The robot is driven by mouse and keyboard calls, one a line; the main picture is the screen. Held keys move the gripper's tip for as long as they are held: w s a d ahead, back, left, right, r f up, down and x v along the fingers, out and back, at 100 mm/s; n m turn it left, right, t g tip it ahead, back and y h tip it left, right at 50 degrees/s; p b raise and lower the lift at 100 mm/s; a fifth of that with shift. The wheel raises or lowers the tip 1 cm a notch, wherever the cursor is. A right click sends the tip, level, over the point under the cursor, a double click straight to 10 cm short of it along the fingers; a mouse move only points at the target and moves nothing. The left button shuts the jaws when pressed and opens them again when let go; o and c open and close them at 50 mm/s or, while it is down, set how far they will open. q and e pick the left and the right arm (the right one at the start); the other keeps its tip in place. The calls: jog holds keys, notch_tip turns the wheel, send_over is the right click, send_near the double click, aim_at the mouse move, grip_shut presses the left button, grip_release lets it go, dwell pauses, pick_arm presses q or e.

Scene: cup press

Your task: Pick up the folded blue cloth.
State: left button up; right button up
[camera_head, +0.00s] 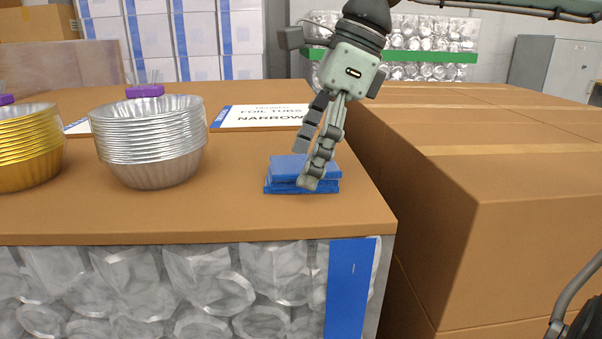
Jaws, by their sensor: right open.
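The folded blue cloth (282,173) lies flat near the right front corner of the brown tabletop. My right gripper (304,168) comes down from above with its fingers pointing down and a little left. Its jaws are open. One finger is in front of the cloth and overlaps its right part in the picture; the other ends just above the cloth's back edge. I cannot tell whether either finger touches the cloth. My left gripper is not in view.
A stack of silver foil tubs (150,145) stands left of the cloth, with gold tubs (28,150) further left. A sign (262,116) lies behind the cloth. Cardboard boxes (500,200) stand right of the table. The tabletop's front edge (200,239) is close.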

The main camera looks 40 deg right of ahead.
jog(key=c, duration=1.2)
jog(key=shift+c, duration=0.2)
jog(key=shift+r, duration=0.5)
notch_tip(320, 180, up, 20)
jog(key=p, duration=0.3)
notch_tip(320, 180, up, 6)
jog(key=p, duration=0.1)
send_over(305, 163)
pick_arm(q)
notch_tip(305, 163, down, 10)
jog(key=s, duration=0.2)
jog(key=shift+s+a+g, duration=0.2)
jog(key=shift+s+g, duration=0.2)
pick_arm(e)
jog(key=shift+r, duration=0.8)
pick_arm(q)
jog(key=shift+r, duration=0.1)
